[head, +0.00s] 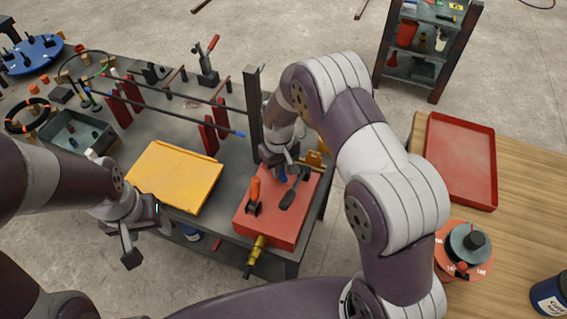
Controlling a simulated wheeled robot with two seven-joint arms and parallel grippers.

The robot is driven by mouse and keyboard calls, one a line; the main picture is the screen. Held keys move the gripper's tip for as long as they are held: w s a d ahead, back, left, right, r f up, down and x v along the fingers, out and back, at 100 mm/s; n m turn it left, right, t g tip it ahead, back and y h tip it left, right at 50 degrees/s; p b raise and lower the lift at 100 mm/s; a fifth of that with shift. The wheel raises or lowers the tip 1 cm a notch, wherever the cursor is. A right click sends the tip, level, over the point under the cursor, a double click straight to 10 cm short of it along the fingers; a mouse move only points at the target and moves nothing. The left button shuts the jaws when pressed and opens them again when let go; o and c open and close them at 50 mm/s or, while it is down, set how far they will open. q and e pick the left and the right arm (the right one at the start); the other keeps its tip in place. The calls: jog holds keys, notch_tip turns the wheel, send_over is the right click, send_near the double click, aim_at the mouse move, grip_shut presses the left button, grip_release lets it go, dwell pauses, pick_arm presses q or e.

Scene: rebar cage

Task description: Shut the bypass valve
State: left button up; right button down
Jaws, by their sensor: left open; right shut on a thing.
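A red box (268,226) sits at the front right of the grey bench. On its top are an orange-handled lever (254,191) and a black lever (292,194). A brass fitting (257,249) sticks out of its front side. I cannot tell which part is the bypass valve. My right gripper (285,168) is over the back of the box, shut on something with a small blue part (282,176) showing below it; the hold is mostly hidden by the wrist. My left gripper (141,232) is open and empty, off the bench's front edge, left of the box.
A yellow panel (174,177) lies left of the red box. A dark upright post (253,110) stands behind it. Rods (165,107) rest on red supports at the back. A wooden table with a red tray (461,160) is at right.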

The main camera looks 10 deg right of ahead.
jog(key=a+m, duration=0.1)
jog(key=m, duration=0.1)
jog(key=a+m, duration=0.1)
jog(key=m, duration=0.2)
jog(key=shift+s+a+m, duration=0.1)
jog(key=shift+a+m, duration=0.1)
jog(key=shift+m, duration=0.1)
jog(key=shift+w+a+m, duration=0.15)
jog(key=shift+a+m, duration=0.15)
jog(key=shift+m, duration=0.55)
jog(key=shift+w+a+m, duration=0.1)
jog(key=shift+a+m, duration=0.25)
jog(key=shift+m, duration=0.45)
jog(key=shift+w+a+m, duration=0.15)
jog(key=shift+a+m, duration=0.15)
jog(key=shift+m, duration=0.55)
jog(key=c, duration=1)
grip_release()
jog(key=shift+c, duration=0.2)
notch_tip(320, 180, up, 13)
jog(key=b, duration=0.2)
jog(key=shift+f, duration=0.15)
